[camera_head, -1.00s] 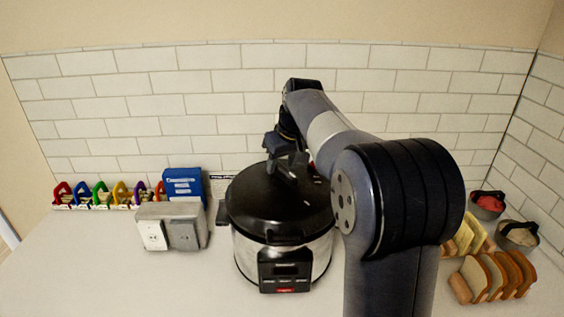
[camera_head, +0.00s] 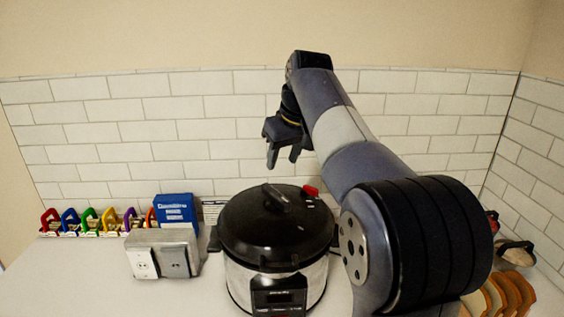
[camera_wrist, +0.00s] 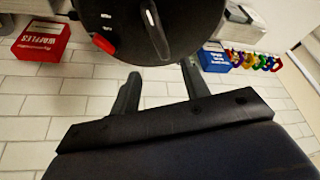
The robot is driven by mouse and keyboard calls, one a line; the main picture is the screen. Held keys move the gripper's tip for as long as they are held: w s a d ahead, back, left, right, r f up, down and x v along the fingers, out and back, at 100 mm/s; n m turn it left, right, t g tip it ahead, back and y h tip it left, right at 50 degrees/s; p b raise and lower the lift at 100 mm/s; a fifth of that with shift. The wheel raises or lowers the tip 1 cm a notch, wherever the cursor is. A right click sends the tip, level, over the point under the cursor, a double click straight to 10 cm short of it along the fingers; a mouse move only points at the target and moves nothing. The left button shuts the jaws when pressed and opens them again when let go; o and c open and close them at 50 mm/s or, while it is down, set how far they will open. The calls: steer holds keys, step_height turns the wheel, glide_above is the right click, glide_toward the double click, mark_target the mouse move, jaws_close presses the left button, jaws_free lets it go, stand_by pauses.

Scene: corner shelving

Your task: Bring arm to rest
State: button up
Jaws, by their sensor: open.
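My gripper (camera_head: 283,156) is open and empty. In the head view it hangs fingers-down above and behind the pressure cooker (camera_head: 272,235), apart from its lid. My arm reaches up from the lower right and bends down at its top. In the wrist view my gripper's two fingers (camera_wrist: 160,92) stand apart with nothing between them, and the cooker's dark lid (camera_wrist: 125,25) shows beyond them. The lid is on the cooker, with its handle (camera_head: 275,197) on top and a red valve (camera_head: 311,190) at its edge.
A metal outlet box (camera_head: 160,253) and a blue box (camera_head: 176,211) stand left of the cooker. Several coloured padlocks (camera_head: 92,220) line the wall. Bread slices (camera_head: 500,295) lie at right, partly behind my arm. The wrist view shows a red waffles box (camera_wrist: 41,41). The tiled wall (camera_head: 200,130) is behind.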

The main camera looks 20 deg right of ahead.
mark_target(273, 190)
steer(key=p+x, duration=0.1)
steer(key=x, duration=0.9)
steer(key=shift+f, duration=0.25)
steer(key=shift+w+f, duration=0.15)
steer(key=shift+f, duration=0.05)
